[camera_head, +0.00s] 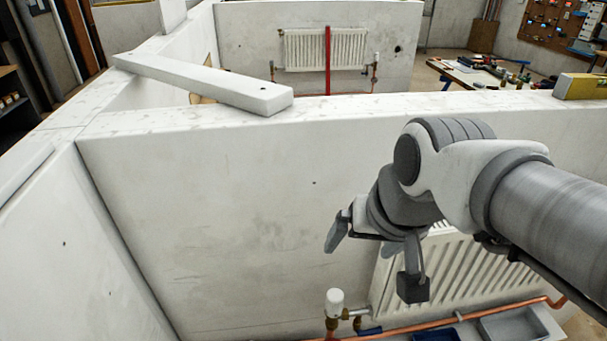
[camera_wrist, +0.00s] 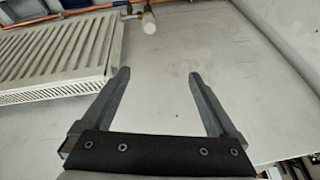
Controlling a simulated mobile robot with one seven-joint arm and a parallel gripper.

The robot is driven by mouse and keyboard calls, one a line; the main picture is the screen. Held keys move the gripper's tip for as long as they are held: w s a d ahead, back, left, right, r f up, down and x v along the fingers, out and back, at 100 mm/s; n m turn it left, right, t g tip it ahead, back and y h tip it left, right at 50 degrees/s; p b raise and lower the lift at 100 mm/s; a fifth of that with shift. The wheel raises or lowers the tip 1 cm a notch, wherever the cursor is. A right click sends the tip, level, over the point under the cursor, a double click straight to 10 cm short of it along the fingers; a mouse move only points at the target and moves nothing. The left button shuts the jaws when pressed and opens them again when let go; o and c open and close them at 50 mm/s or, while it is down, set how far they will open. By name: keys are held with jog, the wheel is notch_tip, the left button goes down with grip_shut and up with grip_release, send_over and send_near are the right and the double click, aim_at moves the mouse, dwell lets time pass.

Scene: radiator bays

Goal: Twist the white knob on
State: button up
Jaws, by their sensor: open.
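The white knob (camera_head: 334,301) stands upright on a brass valve at the lower left end of a white radiator (camera_head: 452,268) in the head view. In the wrist view the knob (camera_wrist: 149,23) shows near the top edge, beyond and between the fingertips, with the radiator (camera_wrist: 62,55) to its left. My gripper (camera_head: 366,261) is open and empty, above and to the right of the knob and apart from it. In the wrist view both fingers of my gripper (camera_wrist: 162,73) are spread with bare wall between them.
A copper pipe (camera_head: 460,319) runs along the radiator's bottom. A white board (camera_head: 205,82) lies on the wall top at the left, and a yellow level (camera_head: 580,87) at the right. The wall left of the knob is clear.

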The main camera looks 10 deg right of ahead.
jog(key=w+f+m+g, duration=0.3)
jog(key=w+f+m, duration=0.5)
jog(key=m+g, duration=0.2)
jog(key=m, duration=0.5)
send_over(335, 304)
jog(key=w, duration=0.2)
notch_tip(335, 304, down, 10)
jog(key=shift+h, duration=0.4)
jog(key=f+b, duration=0.1)
jog(key=f, duration=0.4)
jog(key=f+b, duration=0.1)
jog(key=f, duration=0.5)
jog(key=f+b, duration=0.1)
jog(key=f, duration=0.5)
jog(key=shift+d+f, duration=0.15)
jog(key=shift+d, duration=0.1)
grip_shut()
jog(key=shift+s+f+b, duration=0.1)
jog(key=shift+f+b, duration=0.1)
jog(key=shift+b, duration=0.1)
